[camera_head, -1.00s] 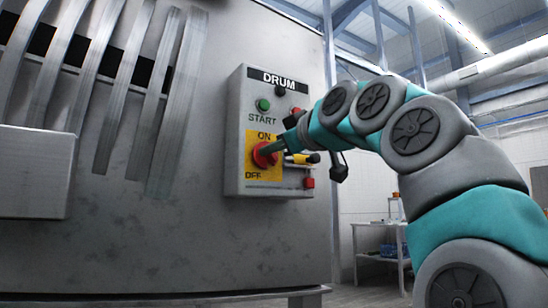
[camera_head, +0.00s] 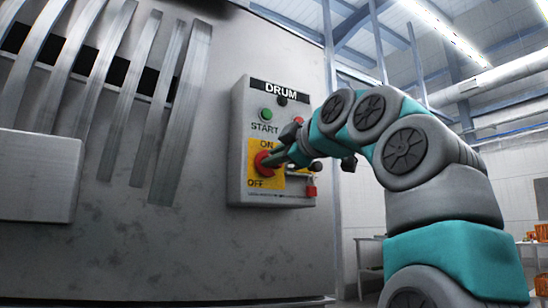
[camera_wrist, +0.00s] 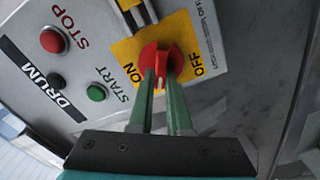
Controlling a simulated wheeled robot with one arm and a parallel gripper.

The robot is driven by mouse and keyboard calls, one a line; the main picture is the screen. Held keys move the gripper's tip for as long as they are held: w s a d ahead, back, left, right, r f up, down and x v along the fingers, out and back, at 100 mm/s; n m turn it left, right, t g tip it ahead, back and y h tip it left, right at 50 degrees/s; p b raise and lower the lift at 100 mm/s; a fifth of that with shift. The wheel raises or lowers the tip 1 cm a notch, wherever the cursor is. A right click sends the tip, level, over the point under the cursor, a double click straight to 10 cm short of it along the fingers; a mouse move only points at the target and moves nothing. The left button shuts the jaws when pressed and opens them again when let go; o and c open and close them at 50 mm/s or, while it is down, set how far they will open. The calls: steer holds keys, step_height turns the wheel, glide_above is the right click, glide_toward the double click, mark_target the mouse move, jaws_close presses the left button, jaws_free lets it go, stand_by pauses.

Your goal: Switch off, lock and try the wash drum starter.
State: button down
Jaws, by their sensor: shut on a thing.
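The wash drum starter is a grey box (camera_head: 238,150) labelled DRUM on the machine's front. Its red rotary switch knob (camera_wrist: 160,57) sits on a yellow plate (camera_wrist: 123,50) marked ON and OFF. My gripper (camera_wrist: 163,75) is shut on the knob, its two green fingers on either side of the grip. The fingers partly cover the knob, so I cannot tell which mark it points to. The green START button (camera_head: 265,114) and the red STOP button (camera_wrist: 52,41) are clear in the wrist view. A small red padlock-like item (camera_head: 311,191) hangs at the box's lower right.
The machine's steel front (camera_head: 120,240) fills the left, with curved metal strips (camera_head: 180,110) and a protruding box (camera_head: 38,175). My arm covers part of the starter's right side. A table and orange items (camera_head: 527,250) stand far back right.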

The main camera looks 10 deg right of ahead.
steer(key=shift+a+f+n, duration=0.1)
steer(key=shift+f+n, duration=0.05)
steer(key=shift+n, duration=1.45)
stand_by(1.0)
steer(key=n, duration=0.2)
steer(key=shift+f+n, duration=0.15)
steer(key=shift+n, duration=0.15)
stand_by(0.3)
steer(key=c, duration=0.9)
jaws_free()
steer(key=shift+o, duration=0.2)
steer(key=v, duration=0.7)
steer(key=shift+s, duration=0.35)
